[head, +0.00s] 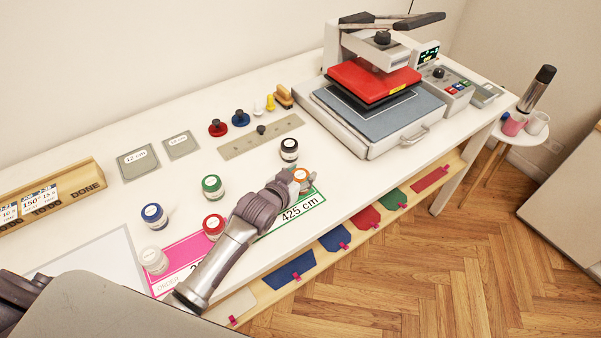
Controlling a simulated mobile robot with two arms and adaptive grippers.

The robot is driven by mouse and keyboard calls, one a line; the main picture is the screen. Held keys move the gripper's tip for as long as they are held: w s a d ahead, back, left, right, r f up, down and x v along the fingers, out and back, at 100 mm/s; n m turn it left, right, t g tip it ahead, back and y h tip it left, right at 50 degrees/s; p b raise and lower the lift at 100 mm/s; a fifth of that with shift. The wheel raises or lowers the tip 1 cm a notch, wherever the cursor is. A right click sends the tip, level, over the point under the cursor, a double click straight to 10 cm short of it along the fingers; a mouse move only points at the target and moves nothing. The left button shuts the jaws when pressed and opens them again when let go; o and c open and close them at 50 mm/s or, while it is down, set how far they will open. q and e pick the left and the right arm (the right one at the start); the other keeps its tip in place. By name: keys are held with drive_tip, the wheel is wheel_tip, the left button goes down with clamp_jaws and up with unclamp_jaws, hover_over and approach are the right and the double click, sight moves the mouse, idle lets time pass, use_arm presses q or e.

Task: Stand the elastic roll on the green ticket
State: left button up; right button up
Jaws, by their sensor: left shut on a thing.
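My left gripper (297,181) is shut on a small roll with an orange top (301,174), likely the elastic roll. The fingers hide most of its side. It looks upright, at the far edge of the green ticket (303,208). I cannot tell whether it touches the ticket or hangs just above it. The ticket is white with a green border, reads 425 cm and lies near the table's front edge. My left forearm covers its left part. My right gripper is not in view.
A black-topped roll (289,150) stands close behind the gripper. Green (213,187), red (213,227), blue (154,216) and white (153,260) rolls stand to the left. A pink ticket (180,258) lies left of my forearm. A heat press (372,105) fills the back right.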

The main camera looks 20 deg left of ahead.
use_arm(q)
drive_tip(key=shift+f, duration=0.15)
drive_tip(key=o, duration=1.1)
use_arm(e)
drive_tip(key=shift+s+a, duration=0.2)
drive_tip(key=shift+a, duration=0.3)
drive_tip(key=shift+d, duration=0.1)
use_arm(q)
drive_tip(key=shift+r, duration=0.2)
drive_tip(key=shift+s, duration=0.2)
drive_tip(key=b+v, duration=0.1)
drive_tip(key=v, duration=1)
drive_tip(key=shift+s+r, duration=0.25)
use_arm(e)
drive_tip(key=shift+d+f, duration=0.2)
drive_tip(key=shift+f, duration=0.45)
